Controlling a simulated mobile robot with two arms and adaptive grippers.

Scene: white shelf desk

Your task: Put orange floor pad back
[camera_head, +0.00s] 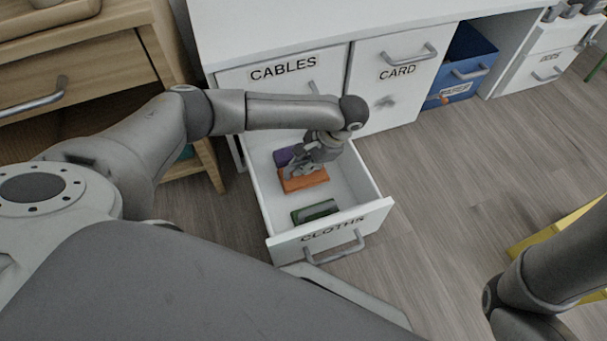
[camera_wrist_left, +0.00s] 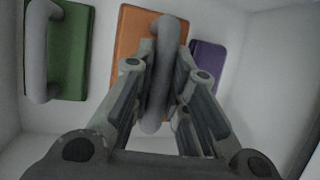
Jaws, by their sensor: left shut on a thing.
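The orange floor pad (camera_head: 304,182) lies in the open white drawer labelled CLOTHS (camera_head: 271,221), between a purple pad (camera_head: 284,156) and a green pad (camera_head: 314,211). My left gripper (camera_head: 298,172) reaches down into the drawer over the orange pad. In the left wrist view the orange pad (camera_wrist_left: 135,48) has a grey bar handle (camera_wrist_left: 161,75), and my left gripper's fingers (camera_wrist_left: 158,108) are closed around this handle. The gripper covers part of the orange pad. Only part of my right arm shows at the lower right; its gripper is out of frame.
Drawers labelled CABLES (camera_head: 283,70) and CARD (camera_head: 397,73) are shut above and beside the open drawer. A wooden cabinet (camera_head: 80,75) is at the left. The floor (camera_head: 440,190) right of the open drawer is clear.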

